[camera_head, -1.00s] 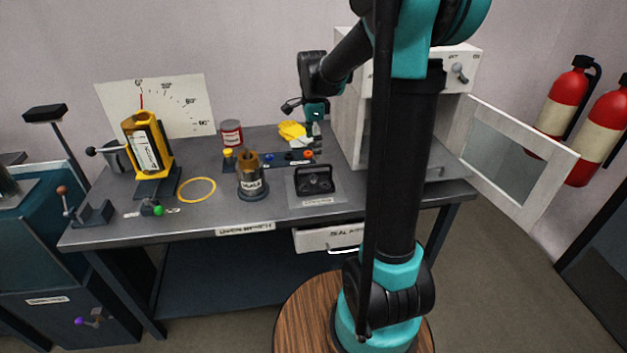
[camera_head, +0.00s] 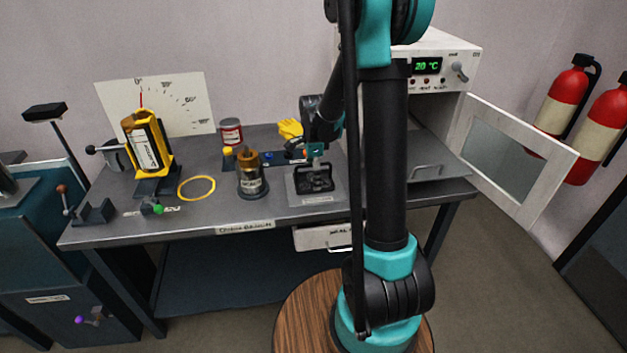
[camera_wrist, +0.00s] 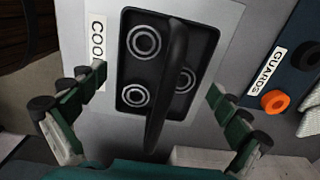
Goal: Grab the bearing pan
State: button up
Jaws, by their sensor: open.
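The bearing pan is a black rectangular tray with a raised bar handle. It sits on a light grey plate on the bench in the head view (camera_head: 314,181). In the wrist view the pan (camera_wrist: 168,90) shows several grey ringed bearings beside the handle. My gripper (camera_head: 314,158) is just above the pan, pointing down at it. In the wrist view my gripper (camera_wrist: 152,115) is open, with one finger on each side of the pan and handle. The fingers appear apart from the pan. Whether they reach down to handle height, I cannot tell.
A dark rack with an orange knob (camera_wrist: 275,102) and a GUARDS label lies right of the pan in the wrist view. On the bench are a brown-topped cylinder (camera_head: 251,178), a yellow ring (camera_head: 197,188) and a red can (camera_head: 231,131). An oven with an open door (camera_head: 515,165) stands right.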

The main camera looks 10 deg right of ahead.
jog(key=shift+f, duration=0.1)
jog(key=shift+c, duration=0.2)
jog(key=c, duration=1.2)
